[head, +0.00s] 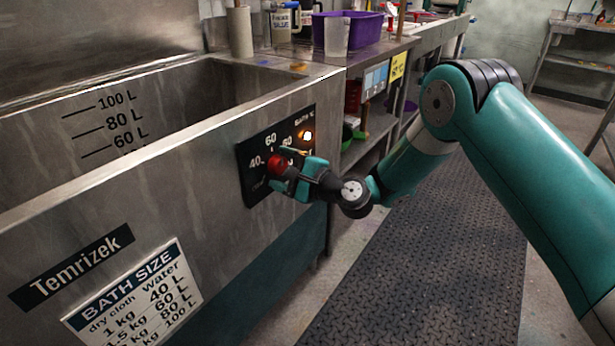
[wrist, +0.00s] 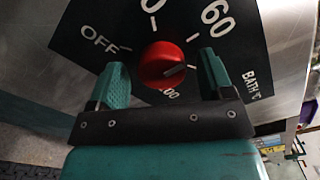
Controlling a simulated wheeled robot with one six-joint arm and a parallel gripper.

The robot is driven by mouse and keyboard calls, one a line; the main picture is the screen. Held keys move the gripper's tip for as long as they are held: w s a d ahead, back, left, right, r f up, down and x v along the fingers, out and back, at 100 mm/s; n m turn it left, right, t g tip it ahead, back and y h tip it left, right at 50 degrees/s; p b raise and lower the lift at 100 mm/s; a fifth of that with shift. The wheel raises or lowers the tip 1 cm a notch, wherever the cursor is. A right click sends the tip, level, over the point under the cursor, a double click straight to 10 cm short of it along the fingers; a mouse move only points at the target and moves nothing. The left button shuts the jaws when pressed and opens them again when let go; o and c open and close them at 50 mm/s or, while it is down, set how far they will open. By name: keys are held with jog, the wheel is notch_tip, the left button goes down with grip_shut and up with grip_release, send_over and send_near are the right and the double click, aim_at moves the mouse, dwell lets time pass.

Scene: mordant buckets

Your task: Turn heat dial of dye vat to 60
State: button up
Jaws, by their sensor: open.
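The red heat dial (head: 277,164) sits on a black panel (head: 250,185) on the front of the steel dye vat (head: 180,170). OFF is at left and 60 at upper right; other numbers are partly cut off or hidden. My gripper (head: 293,176) is at the panel, open. In the wrist view my gripper (wrist: 163,72) has one teal finger on each side of the dial, with gaps showing.
A bath size sign (head: 135,300) is on the vat's front. A counter behind holds a purple bin (head: 366,28) and a clear beaker (head: 337,38). A dark mat (head: 430,240) covers the floor at right.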

jog(key=b+v, duration=1.4)
jog(key=v, duration=0.3)
jog(key=s+a+n+g+h, duration=0.1)
jog(key=s+a+n+g, duration=0.4)
jog(key=s+n+g, duration=0.5)
jog(key=s+d+n+g+h, duration=0.1)
jog(key=s+d+n+h, duration=0.4)
jog(key=s, duration=0.3)
jog(key=s+d+n+h, duration=0.4)
jog(key=s+n, duration=0.2)
jog(key=s, duration=0.2)
notch_tip(320, 180, up, 34)
jog(key=p, duration=3.5)
jog(key=shift+w, duration=0.2)
